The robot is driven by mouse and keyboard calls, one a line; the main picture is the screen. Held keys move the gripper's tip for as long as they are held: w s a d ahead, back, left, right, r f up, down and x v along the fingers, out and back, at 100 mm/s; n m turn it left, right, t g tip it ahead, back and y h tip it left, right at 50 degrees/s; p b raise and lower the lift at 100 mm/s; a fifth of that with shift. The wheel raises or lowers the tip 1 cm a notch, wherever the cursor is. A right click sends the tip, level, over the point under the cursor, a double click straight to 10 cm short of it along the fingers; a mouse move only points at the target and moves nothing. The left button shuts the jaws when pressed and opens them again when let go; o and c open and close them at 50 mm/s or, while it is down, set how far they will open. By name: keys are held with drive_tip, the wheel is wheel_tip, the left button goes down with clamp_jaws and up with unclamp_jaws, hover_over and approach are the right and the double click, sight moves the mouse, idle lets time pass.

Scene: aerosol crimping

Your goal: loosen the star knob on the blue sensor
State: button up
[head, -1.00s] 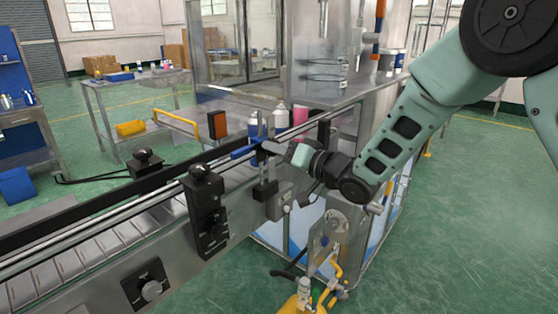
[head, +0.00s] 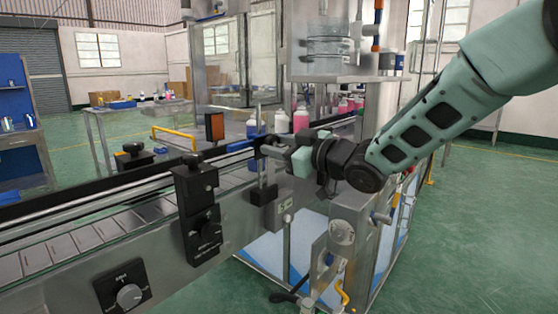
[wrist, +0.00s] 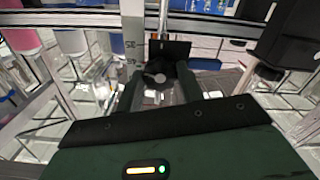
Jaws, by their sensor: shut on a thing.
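My gripper (head: 272,150) is at the bracket post beside the conveyor, its fingers pointing left. It is shut on a small dark knob, which the fingers mostly hide in the head view. In the wrist view the round grey-black star knob (wrist: 158,77) shows between the fingertips, in front of a dark block (wrist: 170,52). A blue piece (head: 240,145), which looks like the blue sensor, lies just left of the fingertips above the conveyor rail. Its exact join to the knob is hidden.
The conveyor (head: 110,238) runs from lower left toward the machine. A black control box (head: 197,212) stands on its near side. Green floor is open at right.

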drive_tip(key=shift+n+b, duration=1.35)
drive_tip(key=shift+n, duration=0.15)
drive_tip(key=o, duration=1)
drive_tip(key=v, duration=1.7)
drive_tip(key=shift+s+d, duration=0.2)
